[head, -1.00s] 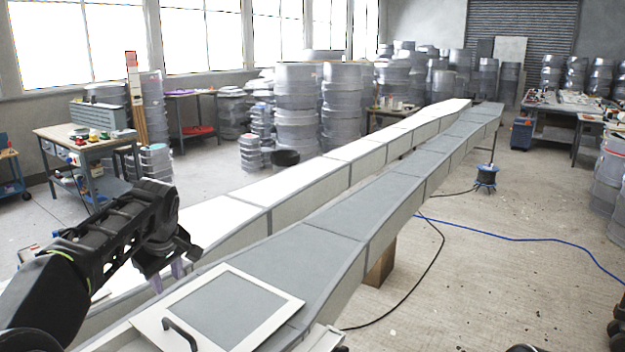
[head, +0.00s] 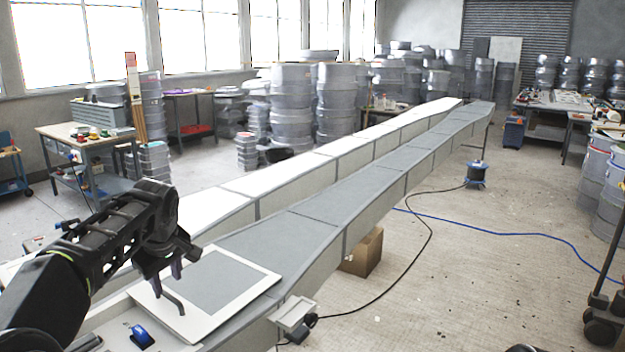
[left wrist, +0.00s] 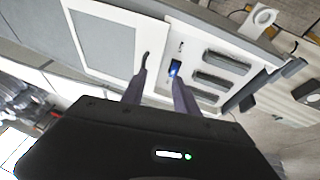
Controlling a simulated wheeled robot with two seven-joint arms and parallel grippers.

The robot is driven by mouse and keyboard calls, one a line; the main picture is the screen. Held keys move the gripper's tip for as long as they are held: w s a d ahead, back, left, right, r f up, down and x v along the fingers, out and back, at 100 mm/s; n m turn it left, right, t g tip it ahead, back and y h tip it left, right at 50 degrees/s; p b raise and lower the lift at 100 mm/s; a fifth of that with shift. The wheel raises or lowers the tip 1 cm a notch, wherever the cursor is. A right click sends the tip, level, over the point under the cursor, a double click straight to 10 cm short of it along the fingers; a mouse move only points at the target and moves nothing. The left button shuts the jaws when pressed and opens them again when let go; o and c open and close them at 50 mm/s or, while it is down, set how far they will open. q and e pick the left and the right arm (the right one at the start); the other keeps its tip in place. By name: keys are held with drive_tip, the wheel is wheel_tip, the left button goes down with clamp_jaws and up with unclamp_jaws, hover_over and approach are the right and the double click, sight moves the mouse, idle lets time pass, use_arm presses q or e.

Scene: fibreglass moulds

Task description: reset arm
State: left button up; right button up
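My left arm comes in from the left in the head view. Its gripper (head: 166,284) hangs above the near end of the long grey mould (head: 300,240), close to the handle of a white-framed panel (head: 262,284). In the left wrist view the two fingers of the left gripper (left wrist: 155,88) are spread apart, with nothing between them. The panel (left wrist: 92,14) and its dark handle (left wrist: 146,62) lie beyond the fingertips, along with a blue item (left wrist: 174,69). My right gripper is not in view.
A second, white-topped mould (head: 290,172) runs alongside the grey one. A cardboard box (head: 364,252) and a cable reel (head: 476,174) stand on the floor, with black and blue cables. A workbench (head: 90,138) is at left. Open floor lies to the right.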

use_arm(q)
drive_tip(key=w+d+f+m+t+h, duration=0.3)
drive_tip(key=w+d+f+m, duration=0.3)
drive_tip(key=d, duration=0.3)
drive_tip(key=s+d+f+m+g+h+b, duration=0.1)
drive_tip(key=s+d+f+m, duration=0.2)
drive_tip(key=f, duration=0.7)
drive_tip(key=s+d+f+m+h+b, duration=0.1)
drive_tip(key=s+d+f+b, duration=0.15)
drive_tip(key=d+f, duration=0.55)
drive_tip(key=s+d+f+g+h+b, duration=0.1)
drive_tip(key=s+d+f+g+b, duration=0.1)
drive_tip(key=s+f, duration=1.4)
drive_tip(key=s+d+f+g+b, duration=0.1)
drive_tip(key=s+f+g+b, duration=0.1)
drive_tip(key=s+f, duration=0.6)
drive_tip(key=s+d+f+g+b, duration=0.1)
drive_tip(key=s+f, duration=0.6)
drive_tip(key=s, duration=0.7)
drive_tip(key=shift+s+f+g+h+b, duration=0.2)
drive_tip(key=shift+f+g+h+b, duration=0.15)
drive_tip(key=shift+b, duration=0.4)
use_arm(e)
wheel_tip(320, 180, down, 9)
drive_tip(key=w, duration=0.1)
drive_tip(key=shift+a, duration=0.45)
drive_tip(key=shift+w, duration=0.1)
